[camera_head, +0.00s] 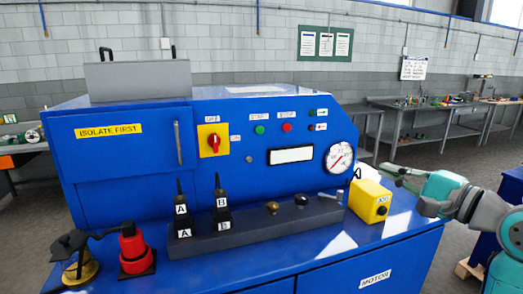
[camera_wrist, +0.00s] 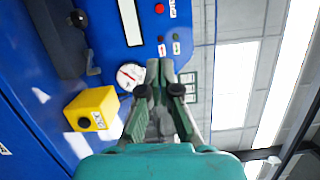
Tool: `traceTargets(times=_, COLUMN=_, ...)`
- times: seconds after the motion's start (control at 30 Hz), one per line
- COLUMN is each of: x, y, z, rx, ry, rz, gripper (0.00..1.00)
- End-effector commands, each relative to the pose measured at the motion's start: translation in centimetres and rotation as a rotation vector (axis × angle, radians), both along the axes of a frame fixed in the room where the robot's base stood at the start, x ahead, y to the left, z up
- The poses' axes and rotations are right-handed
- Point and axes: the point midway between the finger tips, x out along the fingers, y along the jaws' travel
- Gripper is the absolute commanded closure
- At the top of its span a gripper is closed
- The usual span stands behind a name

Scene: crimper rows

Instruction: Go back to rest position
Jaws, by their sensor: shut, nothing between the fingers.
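My gripper (camera_head: 402,176) is at the right of the head view, raised beside the right end of the blue machine (camera_head: 110,165). It is clear of the bench top and holds nothing. In the wrist view the two green fingers of my gripper (camera_wrist: 160,68) come together at their tips, with the machine face and grey wall behind them. The yellow box with a black button (camera_head: 369,201) stands on the bench to the left of my gripper; it also shows at the left of the fingers in the wrist view.
Two black tools marked A and B (camera_head: 221,206) stand upright in a dark rack (camera_head: 270,223). A red device (camera_head: 132,248) sits at the front left. The gauge (camera_head: 339,157) is on the machine's right end. Workbenches (camera_head: 440,115) stand far behind; the floor between is open.

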Motion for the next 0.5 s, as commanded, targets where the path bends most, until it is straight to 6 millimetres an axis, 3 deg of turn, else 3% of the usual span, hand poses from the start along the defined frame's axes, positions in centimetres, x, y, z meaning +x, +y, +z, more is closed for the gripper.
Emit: traceTargets(times=0.5, x=0.5, y=0.3, z=-5.2, rx=-0.005, ry=-0.012, rz=-0.059, gripper=1.0)
